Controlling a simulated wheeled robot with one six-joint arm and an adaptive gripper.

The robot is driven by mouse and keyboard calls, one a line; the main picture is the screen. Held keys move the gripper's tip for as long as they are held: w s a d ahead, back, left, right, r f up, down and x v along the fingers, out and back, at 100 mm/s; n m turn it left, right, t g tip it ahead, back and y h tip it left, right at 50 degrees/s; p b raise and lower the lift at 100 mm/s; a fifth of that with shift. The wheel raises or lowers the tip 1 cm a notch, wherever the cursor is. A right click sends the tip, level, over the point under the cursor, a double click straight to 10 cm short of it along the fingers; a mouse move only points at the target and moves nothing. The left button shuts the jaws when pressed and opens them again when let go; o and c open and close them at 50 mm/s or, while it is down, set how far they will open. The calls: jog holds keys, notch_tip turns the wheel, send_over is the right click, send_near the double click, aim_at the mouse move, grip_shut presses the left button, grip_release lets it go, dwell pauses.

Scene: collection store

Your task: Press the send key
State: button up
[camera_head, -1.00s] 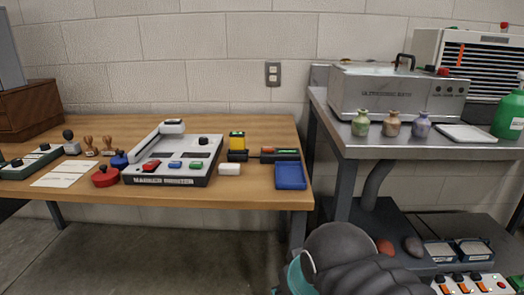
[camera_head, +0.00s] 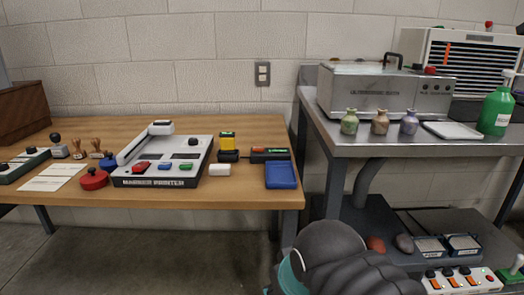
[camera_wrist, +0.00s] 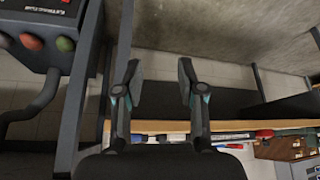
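No key with a readable "send" label shows. A grey and white marker printer (camera_head: 160,183) stands on the wooden table in the head view. Its front carries a red key (camera_head: 141,167), a blue key (camera_head: 165,166) and a green key (camera_head: 186,167); their small labels are too small to read. My gripper (camera_wrist: 160,85) shows in the wrist view with its two fingers apart and nothing between them, above the floor and apart from the table edge. In the head view only my dark arm with a teal band shows at the bottom; the gripper is out of sight there.
The wooden table (camera_head: 225,194) also holds a red round pad (camera_head: 94,180), stamps and a blue tray (camera_head: 281,175). A metal bench (camera_head: 420,148) at right bears an ultrasonic bath (camera_head: 385,92), small vases and a green bottle (camera_head: 496,108). A switch strip (camera_head: 462,281) lies low right.

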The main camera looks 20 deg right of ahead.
dwell(0.4)
grip_shut()
dwell(1.2)
